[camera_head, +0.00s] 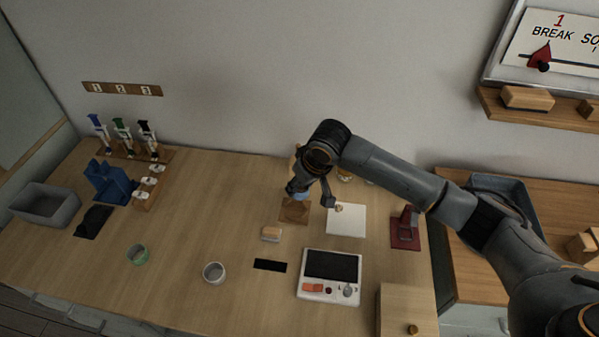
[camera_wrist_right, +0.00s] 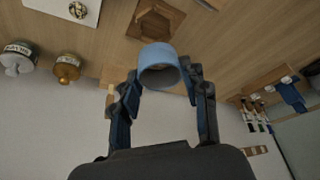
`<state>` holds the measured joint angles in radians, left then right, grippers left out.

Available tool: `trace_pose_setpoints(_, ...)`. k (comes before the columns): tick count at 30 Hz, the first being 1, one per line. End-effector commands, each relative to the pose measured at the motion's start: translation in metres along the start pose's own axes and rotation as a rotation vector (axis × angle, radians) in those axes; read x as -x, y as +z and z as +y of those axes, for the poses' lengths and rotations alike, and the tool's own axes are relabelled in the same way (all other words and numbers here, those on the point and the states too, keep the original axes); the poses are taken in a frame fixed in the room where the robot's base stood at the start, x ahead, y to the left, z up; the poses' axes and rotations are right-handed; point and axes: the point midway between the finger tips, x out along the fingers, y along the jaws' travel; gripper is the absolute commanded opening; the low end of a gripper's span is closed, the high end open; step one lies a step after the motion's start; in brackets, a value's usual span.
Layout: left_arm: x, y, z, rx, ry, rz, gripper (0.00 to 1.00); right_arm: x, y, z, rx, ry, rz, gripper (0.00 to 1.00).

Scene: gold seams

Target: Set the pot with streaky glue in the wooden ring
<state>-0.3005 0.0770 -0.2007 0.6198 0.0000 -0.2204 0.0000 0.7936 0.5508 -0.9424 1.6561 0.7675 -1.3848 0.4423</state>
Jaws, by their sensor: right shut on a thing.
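My right gripper (camera_head: 309,194) is shut on a light blue pot (camera_wrist_right: 157,67), held between its fingertips in the right wrist view. In the head view only a bit of the blue pot (camera_head: 300,196) shows under the fingers. The wooden ring (camera_wrist_right: 156,20) lies on a brown square base (camera_head: 294,211) just beyond the pot; the pot appears above it and partly covers it. I cannot tell whether they touch. A green-rimmed pot (camera_head: 137,254) and a whitish pot (camera_head: 214,272) stand on the table, left front. Glue seams are too small to tell. My left gripper is not in view.
A white square sheet (camera_head: 346,222) and a red stand (camera_head: 405,230) are right of the ring. A block (camera_head: 271,234), a black strip (camera_head: 270,266) and a white device with a dark screen (camera_head: 330,278) lie in front. Jars (camera_wrist_right: 67,68) stand near the wall.

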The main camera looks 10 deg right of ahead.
Motion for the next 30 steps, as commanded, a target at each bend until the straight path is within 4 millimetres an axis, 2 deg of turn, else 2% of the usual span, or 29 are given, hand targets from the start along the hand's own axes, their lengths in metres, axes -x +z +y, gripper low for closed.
trace_pose_setpoints(1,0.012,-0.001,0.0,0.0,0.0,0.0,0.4,-0.004,-0.005,0.0,0.023,-0.012,-0.004,0.3)
trace_pose_setpoints(3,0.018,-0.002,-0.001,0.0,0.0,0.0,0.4,-0.015,-0.008,0.0,0.056,-0.026,-0.003,0.3)
trace_pose_setpoints(10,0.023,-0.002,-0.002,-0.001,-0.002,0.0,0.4,-0.035,-0.011,0.001,0.111,-0.047,0.001,0.3)
trace_pose_setpoints(17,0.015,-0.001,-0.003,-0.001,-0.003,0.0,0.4,-0.042,-0.008,0.002,0.115,-0.047,0.001,0.3)
trace_pose_setpoints(30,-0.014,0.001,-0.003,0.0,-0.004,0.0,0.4,-0.065,0.002,0.002,0.115,-0.046,0.001,0.3)
